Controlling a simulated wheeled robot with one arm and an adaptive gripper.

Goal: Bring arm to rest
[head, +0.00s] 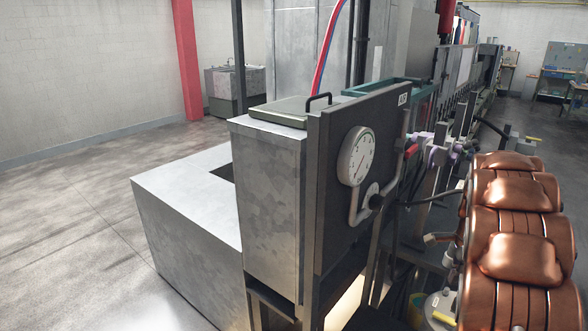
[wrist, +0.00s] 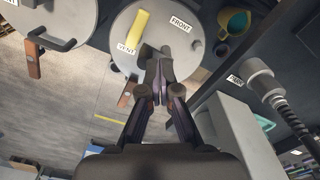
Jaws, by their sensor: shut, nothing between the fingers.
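My gripper (wrist: 159,72) is in the wrist view, its two dark fingers drawn together at the tips. It is shut and holds nothing. The fingertips overlap a round grey lid (wrist: 125,28) marked VENT and FRONT in the picture; I cannot tell whether they touch it. I cannot make out my gripper in the head view.
In the head view, a dark panel with a round gauge (head: 356,156) stands beside a grey metal cabinet (head: 268,190). The floor (head: 70,230) at left is clear. The wrist view shows another round lid with a black handle (wrist: 50,40) and a ribbed hose (wrist: 295,125).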

